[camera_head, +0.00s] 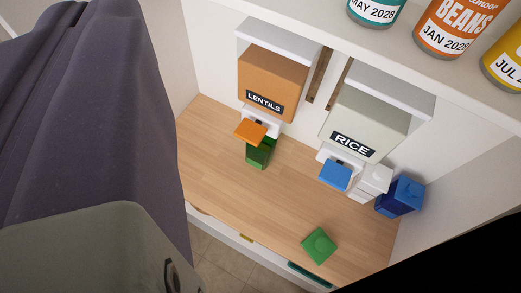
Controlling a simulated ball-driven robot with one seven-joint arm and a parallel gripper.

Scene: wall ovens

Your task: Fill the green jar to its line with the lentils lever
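The lentils dispenser (268,78) is an orange-brown box with a dark LENTILS label, fixed to the back wall. Its orange lever (250,132) sticks out below the box. The dark green jar (258,157) stands upright on the wooden counter under the lever, which partly hides its top. Its line and any lentils in it cannot be made out. My gripper's fingers are not in view. A large dark part of my own body fills the left side of the picture.
A rice dispenser (362,120) with a blue lever (336,174) is to the right. A white container (371,184) and a blue jar (399,196) stand near it. A green square lid-like piece (319,245) lies at the front. The wooden counter (250,200) is clear mid-left. Cans (448,28) stand above.

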